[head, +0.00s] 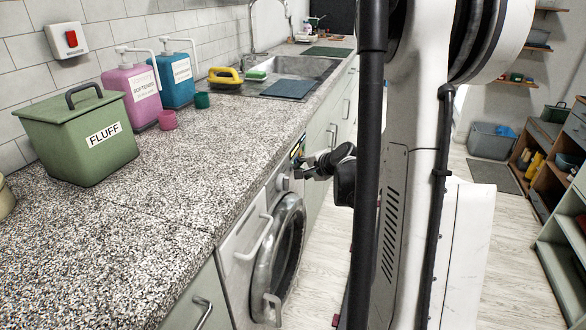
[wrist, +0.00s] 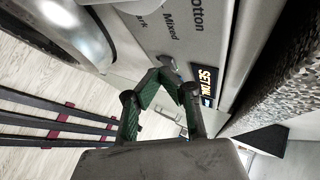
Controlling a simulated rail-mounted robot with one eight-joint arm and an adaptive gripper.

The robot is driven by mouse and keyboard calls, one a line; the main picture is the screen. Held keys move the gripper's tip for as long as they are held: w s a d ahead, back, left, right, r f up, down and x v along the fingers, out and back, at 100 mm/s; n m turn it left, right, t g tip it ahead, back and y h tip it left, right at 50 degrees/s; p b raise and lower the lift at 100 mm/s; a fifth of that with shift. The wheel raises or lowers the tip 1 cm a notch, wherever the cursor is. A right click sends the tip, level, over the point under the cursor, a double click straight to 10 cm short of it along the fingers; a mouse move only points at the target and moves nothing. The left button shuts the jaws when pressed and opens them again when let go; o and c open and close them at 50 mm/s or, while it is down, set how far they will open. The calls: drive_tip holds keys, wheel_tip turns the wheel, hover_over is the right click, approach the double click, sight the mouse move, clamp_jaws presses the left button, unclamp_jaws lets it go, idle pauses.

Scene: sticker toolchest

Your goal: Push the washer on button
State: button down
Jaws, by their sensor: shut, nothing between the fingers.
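The white washer (head: 239,246) stands under the speckled counter in the head view, with its round door (head: 288,245) facing the aisle. Its control panel (wrist: 185,42) fills the upper middle of the wrist view, with printed words such as "Cotton" and "Mixed" and a lit display (wrist: 207,84). My gripper (head: 303,168) is beside the panel's far end in the head view. In the wrist view its green-padded fingers (wrist: 162,78) are shut and empty. Their tips are at a small grey knob or button (wrist: 171,66) on the panel; I cannot tell whether they touch it.
The counter (head: 190,175) carries a green "FLUFF" box (head: 82,150), pink (head: 131,92) and blue (head: 175,78) bottles. A red switch (head: 71,39) is on the tiled wall; its label is too small to read. Dark rails (wrist: 60,122) lie over the floor in the wrist view.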

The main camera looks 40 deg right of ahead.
drive_tip(key=shift+s+d, duration=0.2)
drive_tip(key=shift+s, duration=0.1)
drive_tip(key=shift+s, duration=0.1)
drive_tip(key=s+d, duration=0.2)
drive_tip(key=s, duration=0.1)
drive_tip(key=s+d, duration=0.1)
drive_tip(key=s, duration=0.1)
drive_tip(key=shift+d, duration=0.1)
idle(0.4)
idle(0.4)
